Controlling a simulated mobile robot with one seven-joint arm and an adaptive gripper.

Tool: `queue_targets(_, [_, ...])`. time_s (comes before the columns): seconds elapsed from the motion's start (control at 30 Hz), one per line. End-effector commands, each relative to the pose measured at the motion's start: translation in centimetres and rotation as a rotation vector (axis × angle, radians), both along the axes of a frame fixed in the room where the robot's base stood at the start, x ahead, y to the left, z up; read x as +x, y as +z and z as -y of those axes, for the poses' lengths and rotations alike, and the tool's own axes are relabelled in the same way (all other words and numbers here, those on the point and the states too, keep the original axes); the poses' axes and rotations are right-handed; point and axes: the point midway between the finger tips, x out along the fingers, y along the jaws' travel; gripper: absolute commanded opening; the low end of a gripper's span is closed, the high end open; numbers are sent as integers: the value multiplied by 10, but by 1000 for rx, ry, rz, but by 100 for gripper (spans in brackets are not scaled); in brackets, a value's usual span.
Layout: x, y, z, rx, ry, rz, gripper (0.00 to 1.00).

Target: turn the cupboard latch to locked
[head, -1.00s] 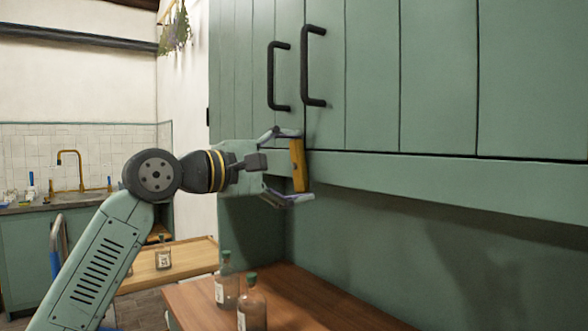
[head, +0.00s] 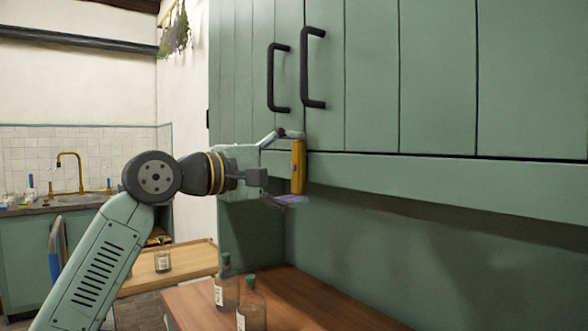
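The cupboard latch is a yellow bar (head: 299,168) at the lower edge of the green cupboard doors (head: 372,75), below the black handles. It stands about upright. My gripper (head: 297,167) reaches it from the left with its fingers spread wide. One finger is by the top end of the bar and the other by its bottom end. Whether the fingers touch the bar is hard to tell. The latch's pivot is hidden.
Two black handles (head: 314,67) (head: 278,77) stick out above my gripper. A wooden board (head: 190,258) with another bottle lies behind. Space right of the latch is free.

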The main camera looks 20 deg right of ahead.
Motion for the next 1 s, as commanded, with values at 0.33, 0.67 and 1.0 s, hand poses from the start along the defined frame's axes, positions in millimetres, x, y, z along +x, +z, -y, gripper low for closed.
queue_targets(0.33, [0, 0, 0, 2, 0, 2, 100])
queue_targets(0.67, [-2, 0, -5, 0, 1, 1, 100])
queue_targets(1.0, [-26, 0, -65, -1, 4, 1, 100])
